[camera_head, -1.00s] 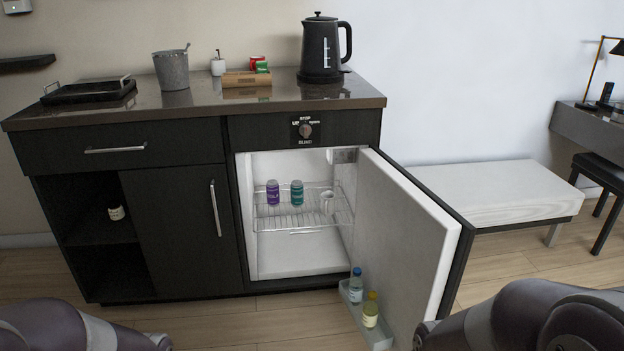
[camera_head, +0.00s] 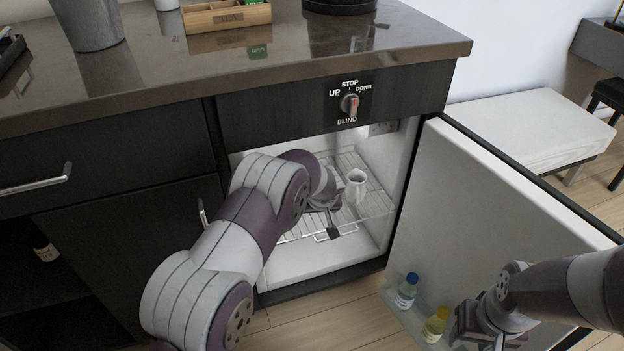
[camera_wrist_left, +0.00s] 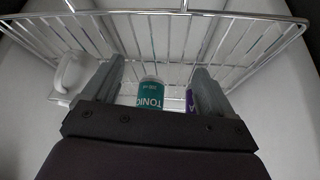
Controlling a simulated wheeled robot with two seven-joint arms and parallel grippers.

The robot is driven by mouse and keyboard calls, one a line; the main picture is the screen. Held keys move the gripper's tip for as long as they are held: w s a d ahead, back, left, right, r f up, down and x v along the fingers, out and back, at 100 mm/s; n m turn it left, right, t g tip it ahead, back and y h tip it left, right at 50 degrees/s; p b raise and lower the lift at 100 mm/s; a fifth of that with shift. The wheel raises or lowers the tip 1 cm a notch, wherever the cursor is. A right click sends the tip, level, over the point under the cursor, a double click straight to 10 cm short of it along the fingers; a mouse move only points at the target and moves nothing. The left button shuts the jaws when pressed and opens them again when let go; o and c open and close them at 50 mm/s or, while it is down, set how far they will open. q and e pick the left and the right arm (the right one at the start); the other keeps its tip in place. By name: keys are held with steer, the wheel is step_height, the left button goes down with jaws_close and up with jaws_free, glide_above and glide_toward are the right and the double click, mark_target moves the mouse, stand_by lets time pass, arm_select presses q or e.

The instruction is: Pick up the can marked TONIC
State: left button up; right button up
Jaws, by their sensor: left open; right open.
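The teal can marked TONIC (camera_wrist_left: 151,94) shows in the left wrist view, in the picture between the two spread fingers of my left gripper (camera_wrist_left: 159,68). I cannot tell whether either finger touches it. In the head view my left arm reaches into the open mini fridge, with the left gripper (camera_head: 334,215) at the wire shelf (camera_head: 372,207); arm and gripper hide the cans there. A purple can (camera_wrist_left: 189,99) shows partly behind the right finger in the wrist view. My right gripper (camera_head: 478,335) is open and empty beside the fridge door.
A white mug (camera_head: 356,186) stands on the shelf just right of my left gripper; it also shows in the wrist view (camera_wrist_left: 71,76). The open door (camera_head: 490,220) holds a blue-capped bottle (camera_head: 407,291) and a yellow bottle (camera_head: 436,324) near my right gripper. The countertop (camera_head: 200,75) overhangs above.

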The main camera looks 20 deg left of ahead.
arm_select(q)
steer(key=w+a, duration=0.1)
steer(key=w, duration=0.2)
steer(key=w+a+b, duration=0.1)
steer(key=w+a, duration=0.1)
steer(key=w, duration=0.2)
steer(key=w+a+b, duration=0.1)
steer(key=w, duration=0.3)
steer(key=shift+a+f, duration=0.1)
steer(key=shift+a, duration=0.15)
steer(key=shift+w+a+f+b, duration=0.1)
steer(key=shift+f+b, duration=0.4)
steer(key=shift+b, duration=0.3)
steer(key=shift+r, duration=0.15)
steer(key=shift+c, duration=0.7)
steer(key=c, duration=1.1)
steer(key=shift+o, duration=0.2)
steer(key=shift+r+p, duration=0.2)
steer(key=shift+p, duration=0.1)
